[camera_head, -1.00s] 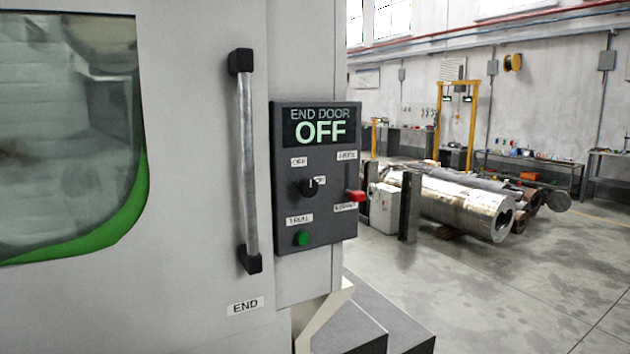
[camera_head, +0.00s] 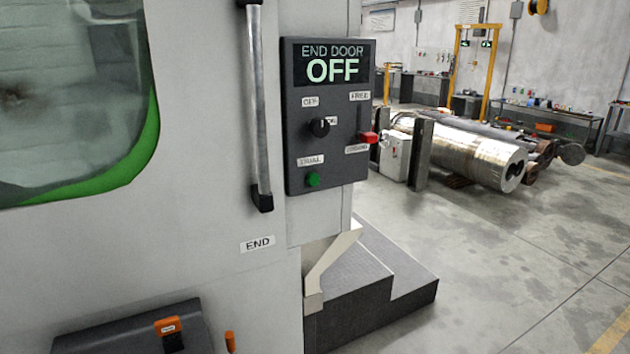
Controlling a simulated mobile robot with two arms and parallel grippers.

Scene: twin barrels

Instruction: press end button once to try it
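The dark END DOOR control panel (camera_head: 335,175) is mounted on the grey machine, right of a vertical door handle (camera_head: 256,110). Its display (camera_head: 332,66) reads OFF. A green button (camera_head: 313,180) sits at the panel's lower left, under a small label that looks like TRIAL. A black knob (camera_head: 319,128) is above it, near an OFF label. A red lever or slider (camera_head: 368,137) is at the panel's right side. An END label (camera_head: 258,243) is on the machine below the handle. Neither gripper is in view.
A dark box with an orange part (camera_head: 130,335) is at the bottom left. A dark stepped block (camera_head: 385,280) stands on the floor below the panel. Metal cylinders (camera_head: 465,150) lie behind to the right. The floor at right is clear.

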